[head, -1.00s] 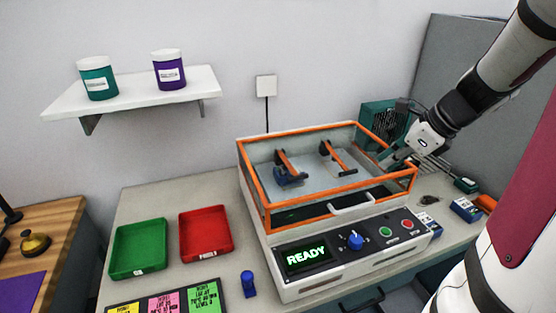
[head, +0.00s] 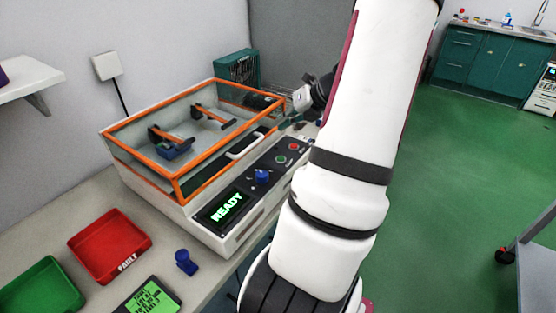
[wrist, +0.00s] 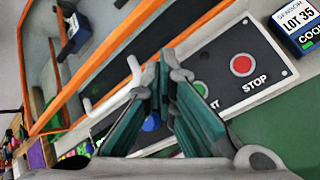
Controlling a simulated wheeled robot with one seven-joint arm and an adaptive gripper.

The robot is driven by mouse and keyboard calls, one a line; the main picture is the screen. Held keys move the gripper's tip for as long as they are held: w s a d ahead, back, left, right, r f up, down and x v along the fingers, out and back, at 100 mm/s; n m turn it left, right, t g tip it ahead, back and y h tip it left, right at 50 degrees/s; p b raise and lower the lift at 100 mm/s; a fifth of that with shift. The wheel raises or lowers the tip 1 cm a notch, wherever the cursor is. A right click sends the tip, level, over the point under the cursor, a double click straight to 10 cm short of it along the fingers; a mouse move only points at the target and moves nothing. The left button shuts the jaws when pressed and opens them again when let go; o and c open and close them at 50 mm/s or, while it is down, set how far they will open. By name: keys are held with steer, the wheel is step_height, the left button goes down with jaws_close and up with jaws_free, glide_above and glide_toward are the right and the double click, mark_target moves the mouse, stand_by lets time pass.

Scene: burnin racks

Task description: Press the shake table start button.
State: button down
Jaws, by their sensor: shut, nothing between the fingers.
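The shake table (head: 152,187) stands on the bench with its orange-framed clear lid down. Its front panel has a display (head: 228,207) reading READY, a blue knob (head: 262,177), a green start button (head: 281,160) and a red stop button (head: 294,146). In the wrist view the green button (wrist: 213,88) shows just right of my fingers, its label partly covered. The red button (wrist: 241,65), marked STOP, is clear of them. My gripper (wrist: 165,72) is shut and empty, apart from the green button. In the head view my gripper (head: 287,124) is over the panel's far end.
A white lid handle (head: 246,146) sticks out close to my fingers. A blue box (wrist: 298,28) labelled LOT 35 lies beyond the stop button. A red tray (head: 110,247), a green tray (head: 40,292) and a small blue object (head: 186,262) are on the bench.

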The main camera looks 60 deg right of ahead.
steer(key=b, duration=0.6)
glide_above(283, 156)
step_height(283, 156, down, 8)
steer(key=shift+a+r, duration=0.15)
steer(key=shift+r, duration=0.1)
steer(key=shift+f+b, duration=0.35)
steer(key=shift+f, duration=0.3)
steer(key=shift+f, duration=0.1)
stand_by(0.6)
steer(key=shift+f, duration=0.3)
steer(key=shift+f, duration=0.45)
stand_by(0.6)
steer(key=shift+r, duration=0.15)
steer(key=shift+r+p, duration=0.65)
steer(key=shift+r, duration=0.1)
steer(key=shift+r, duration=0.1)
